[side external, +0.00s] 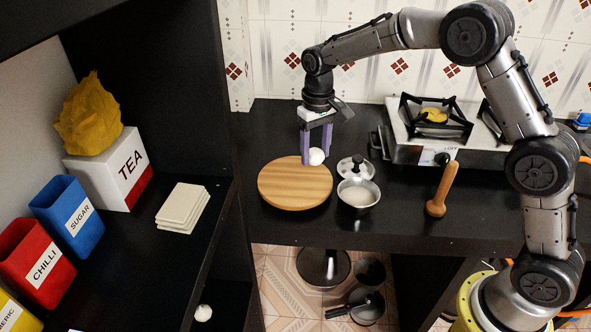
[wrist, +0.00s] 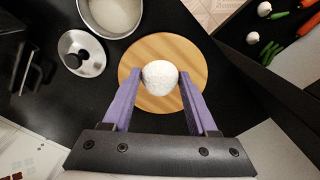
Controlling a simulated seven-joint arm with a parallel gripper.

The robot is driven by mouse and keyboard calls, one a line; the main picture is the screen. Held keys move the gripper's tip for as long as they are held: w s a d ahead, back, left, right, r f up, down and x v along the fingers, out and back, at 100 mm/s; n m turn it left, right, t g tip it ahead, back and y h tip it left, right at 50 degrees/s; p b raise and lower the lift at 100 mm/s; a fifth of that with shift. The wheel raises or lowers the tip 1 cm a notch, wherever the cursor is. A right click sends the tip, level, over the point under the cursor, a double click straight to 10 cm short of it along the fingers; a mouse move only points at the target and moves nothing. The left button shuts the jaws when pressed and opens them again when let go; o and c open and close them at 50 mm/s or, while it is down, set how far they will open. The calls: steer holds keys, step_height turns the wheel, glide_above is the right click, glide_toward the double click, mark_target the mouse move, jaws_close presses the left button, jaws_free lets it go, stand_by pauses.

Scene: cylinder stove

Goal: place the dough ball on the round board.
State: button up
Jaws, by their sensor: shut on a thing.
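The white dough ball (side external: 316,156) is between the purple fingers of my gripper (side external: 317,157). The wrist view shows the ball (wrist: 160,77) held between both fingertips of my gripper (wrist: 159,80). The round wooden board (side external: 290,193) lies on the black counter. In the side view the ball is at the board's upper right edge. In the wrist view the board (wrist: 158,44) lies behind the ball. I cannot tell whether the ball touches the board.
A metal bowl (side external: 358,197) of white contents, a lid (side external: 355,168) and a wooden pestle-like tool (side external: 441,190) stand right of the board. The stove (side external: 418,150) is behind them. A black shelf unit (side external: 222,190) rises on the left.

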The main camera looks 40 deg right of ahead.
glide_above(295, 179)
steer(key=f, duration=0.6)
steer(key=shift+s+f, duration=0.2)
steer(key=shift+w+f, duration=0.15)
steer(key=shift+f, duration=1.6)
steer(key=shift+f, duration=0.15)
steer(key=o, duration=1.2)
step_height(295, 179, up, 12)
steer(key=shift+r, duration=0.25)
